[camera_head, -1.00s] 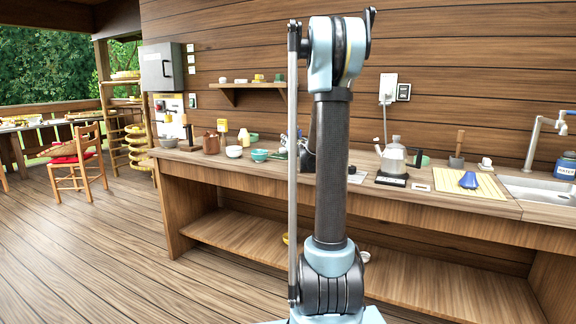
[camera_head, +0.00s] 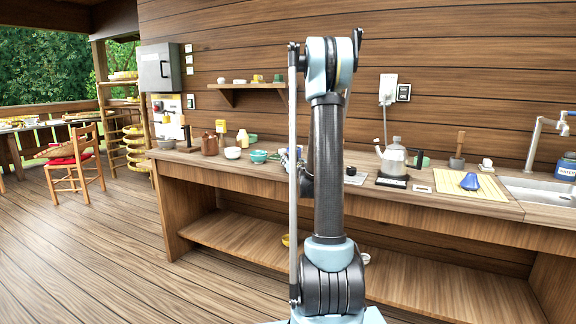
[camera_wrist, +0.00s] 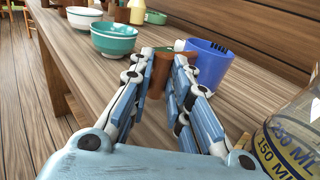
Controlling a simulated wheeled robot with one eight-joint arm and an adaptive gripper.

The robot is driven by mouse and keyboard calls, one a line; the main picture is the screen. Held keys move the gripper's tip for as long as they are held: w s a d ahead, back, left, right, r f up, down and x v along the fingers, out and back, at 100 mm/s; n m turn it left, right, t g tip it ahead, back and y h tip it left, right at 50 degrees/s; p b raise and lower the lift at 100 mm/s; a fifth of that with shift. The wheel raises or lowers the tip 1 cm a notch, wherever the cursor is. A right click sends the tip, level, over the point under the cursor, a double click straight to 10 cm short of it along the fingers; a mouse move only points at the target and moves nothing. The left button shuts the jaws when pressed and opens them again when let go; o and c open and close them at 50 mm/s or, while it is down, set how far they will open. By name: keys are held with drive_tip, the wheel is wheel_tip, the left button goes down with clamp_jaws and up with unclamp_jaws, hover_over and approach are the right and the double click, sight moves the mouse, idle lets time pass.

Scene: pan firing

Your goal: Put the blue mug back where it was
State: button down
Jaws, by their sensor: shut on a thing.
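The blue mug (camera_wrist: 208,62) stands upright on the wooden counter (camera_wrist: 85,75) in the wrist view, just beyond and right of my right finger. Dark marks like prongs show at its rim. My gripper (camera_wrist: 163,68) is shut on a brown cylinder (camera_wrist: 159,76), which shows upright between the two fingertips. The mug is outside the fingers; whether it touches the right finger I cannot tell. In the head view my arm hides the mug, and the gripper is mostly hidden behind it.
Green-and-white bowls (camera_wrist: 113,38) stand left on the counter. A clear measuring vessel (camera_wrist: 292,135) is close at the right of my gripper. In the head view, a kettle (camera_head: 394,157), a mat (camera_head: 470,186) and the sink (camera_head: 540,190) line the right side.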

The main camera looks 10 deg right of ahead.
drive_tip(key=shift+s+f, duration=0.1)
drive_tip(key=shift+f, duration=0.45)
drive_tip(key=c, duration=1.5)
unclamp_jaws()
